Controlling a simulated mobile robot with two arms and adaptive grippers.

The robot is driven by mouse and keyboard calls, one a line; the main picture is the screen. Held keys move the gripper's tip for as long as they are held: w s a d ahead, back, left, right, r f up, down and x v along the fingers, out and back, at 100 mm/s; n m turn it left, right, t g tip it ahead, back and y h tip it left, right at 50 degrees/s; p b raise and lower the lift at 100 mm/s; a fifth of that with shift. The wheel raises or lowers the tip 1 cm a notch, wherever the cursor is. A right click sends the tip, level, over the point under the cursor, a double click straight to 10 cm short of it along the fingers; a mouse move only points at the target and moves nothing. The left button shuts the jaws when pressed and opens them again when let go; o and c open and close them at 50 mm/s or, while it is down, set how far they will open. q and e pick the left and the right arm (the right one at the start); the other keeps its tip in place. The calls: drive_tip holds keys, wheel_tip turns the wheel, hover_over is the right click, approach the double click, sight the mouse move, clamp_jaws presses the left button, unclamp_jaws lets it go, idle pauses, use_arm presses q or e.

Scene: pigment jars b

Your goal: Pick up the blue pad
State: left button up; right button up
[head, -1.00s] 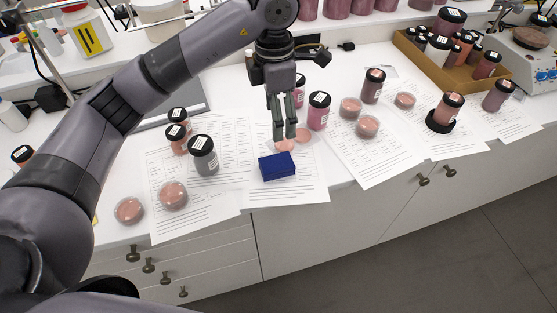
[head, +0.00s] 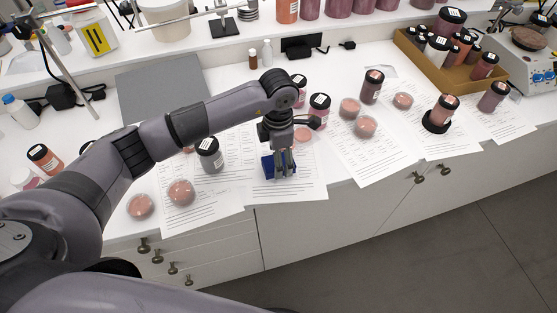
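The blue pad (head: 267,168) is on a printed sheet near the front edge of the white counter, partly covered by my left gripper. My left gripper (head: 284,172) points down, with its fingers at the pad, overlapping it in the head view. Whether the fingers are closed on the pad or only around it cannot be told. The pad's underside is hidden, and no lift off the sheet is clear. My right gripper is not in view.
A grey-filled jar (head: 209,155) stands left of the pad, with two round dishes (head: 181,192) (head: 141,206) further left. A pink dish (head: 303,134) and a dark-capped jar (head: 319,111) are close behind it. A cardboard tray (head: 455,65) of jars is at the back right.

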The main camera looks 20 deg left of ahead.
use_arm(q)
drive_tip(key=shift+f, duration=1.3)
drive_tip(key=shift+c, duration=0.4)
drive_tip(key=c, duration=1)
